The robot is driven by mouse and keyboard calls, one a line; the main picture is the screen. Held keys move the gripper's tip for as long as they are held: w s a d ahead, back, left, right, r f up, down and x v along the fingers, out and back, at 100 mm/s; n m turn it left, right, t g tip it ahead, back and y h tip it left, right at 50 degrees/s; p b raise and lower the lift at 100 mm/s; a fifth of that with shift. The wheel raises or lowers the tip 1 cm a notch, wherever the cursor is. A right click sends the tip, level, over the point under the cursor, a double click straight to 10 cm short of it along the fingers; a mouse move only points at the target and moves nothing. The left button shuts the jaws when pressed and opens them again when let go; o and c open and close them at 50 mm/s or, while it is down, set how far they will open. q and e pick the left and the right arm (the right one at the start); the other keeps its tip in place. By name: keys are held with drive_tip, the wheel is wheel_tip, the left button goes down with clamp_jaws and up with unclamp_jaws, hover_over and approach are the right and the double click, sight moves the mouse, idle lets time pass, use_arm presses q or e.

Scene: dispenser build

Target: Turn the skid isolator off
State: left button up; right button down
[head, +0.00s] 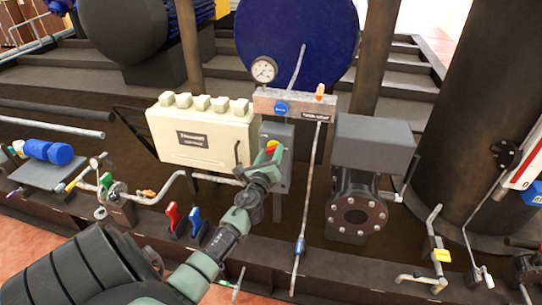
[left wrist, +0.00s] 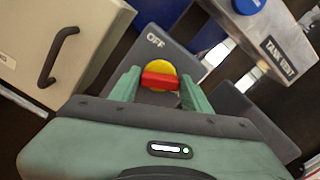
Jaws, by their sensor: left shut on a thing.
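The skid isolator is a grey box (head: 285,180) beside the cream cabinet in the head view. In the left wrist view its face (left wrist: 175,56) bears the word OFF above a yellow disc (left wrist: 158,69) with a red handle (left wrist: 160,80). The red bar lies nearly level across the picture, crosswise to the direction of the OFF mark. My left gripper (head: 271,149) is at the isolator's front, its green fingers (left wrist: 160,84) shut on the two ends of the red handle. My right gripper is not in view.
The cream cabinet (head: 203,126) with a black pull handle stands just left of the isolator. A tank vent plate (head: 295,105) with a blue knob is above it, and a grey flanged housing (head: 357,205) stands to the right. Red (head: 172,217) and blue (head: 195,218) levers are at lower left.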

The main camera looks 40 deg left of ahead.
use_arm(q)
drive_tip(key=n+b, duration=0.1)
drive_tip(key=n, duration=0.5)
drive_tip(key=shift+f, duration=0.15)
drive_tip(key=n+b, duration=0.1)
drive_tip(key=n, duration=0.3)
drive_tip(key=shift+a+n, duration=0.1)
drive_tip(key=shift+n, duration=0.8)
drive_tip(key=o, duration=1.4)
drive_tip(key=shift+c, duration=0.2)
drive_tip(key=shift+s, duration=0.15)
